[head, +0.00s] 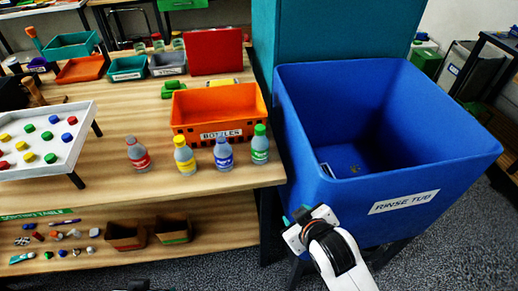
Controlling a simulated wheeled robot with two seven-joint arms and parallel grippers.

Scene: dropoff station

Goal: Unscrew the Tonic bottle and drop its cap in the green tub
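Several capped grey bottles stand upright in a row near the table's front edge: a red-label bottle (138,155), a yellow-label bottle (184,157), a blue-label bottle (223,155) and a green-label bottle (260,146). Their label text is too small to read, so I cannot tell which is Tonic. A teal-green tub (67,46) stands at the back left; a smaller green bin (127,68) with a label is nearer. My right gripper (296,218) is low in front of the blue tub, away from the bottles; its opening is unclear. My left gripper is not clearly visible.
An orange crate (218,114) labelled BOTTLES stands right behind the bottles. A large blue rinse tub (400,208) is to the right. A white tray (52,161) of coloured caps is at left. A red panel (214,51) stands behind. Table between tray and bottles is clear.

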